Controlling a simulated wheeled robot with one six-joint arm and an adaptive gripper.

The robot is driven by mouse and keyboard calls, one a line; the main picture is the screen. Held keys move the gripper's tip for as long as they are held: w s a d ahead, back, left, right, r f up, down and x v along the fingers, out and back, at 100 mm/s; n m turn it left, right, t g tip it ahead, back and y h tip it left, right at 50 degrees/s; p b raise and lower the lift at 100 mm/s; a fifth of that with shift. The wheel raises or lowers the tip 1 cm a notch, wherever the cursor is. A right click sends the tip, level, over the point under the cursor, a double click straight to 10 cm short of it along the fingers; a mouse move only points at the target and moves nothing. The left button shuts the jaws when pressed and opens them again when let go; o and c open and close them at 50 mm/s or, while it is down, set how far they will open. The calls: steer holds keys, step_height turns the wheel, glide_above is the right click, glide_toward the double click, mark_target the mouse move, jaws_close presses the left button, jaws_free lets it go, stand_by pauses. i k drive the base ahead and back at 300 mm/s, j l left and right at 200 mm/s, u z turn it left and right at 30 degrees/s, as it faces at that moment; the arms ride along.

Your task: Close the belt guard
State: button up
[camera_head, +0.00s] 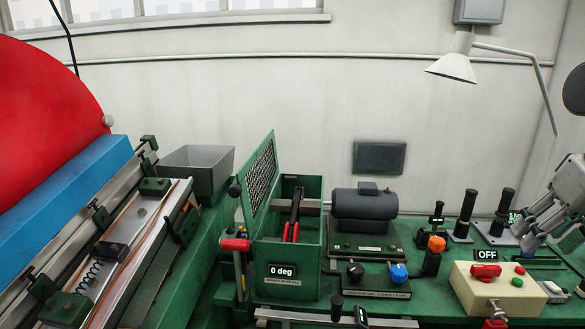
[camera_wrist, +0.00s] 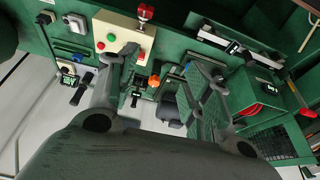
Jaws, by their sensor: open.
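The belt guard appears to be the green-framed mesh panel (camera_head: 259,178). It stands raised and tilted at the left side of an open-topped green box (camera_head: 284,262). A label on the box front reads "0 deg". In the wrist view, dark mesh shows at the lower right (camera_wrist: 275,145), beside the box. My gripper (camera_head: 541,222) is at the far right in the head view, well away from the panel. In the wrist view its two fingers (camera_wrist: 165,68) are spread and empty, with the bench beyond them.
A dark motor (camera_head: 364,204) stands right of the box, with a blue knob (camera_head: 399,273) and an orange-topped lever (camera_head: 436,244) nearby. A cream control box (camera_head: 497,290) reads "OFF". A red-handled clamp (camera_head: 235,244) sticks out left of the green box. A grey bin (camera_head: 198,168) stands behind.

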mark_target(239, 189)
steer(key=l+u, duration=0.1)
steer(key=u, duration=0.25)
steer(key=i+l+u, duration=0.1)
steer(key=u, duration=0.25)
steer(key=l+u, duration=0.1)
steer(key=u, duration=0.25)
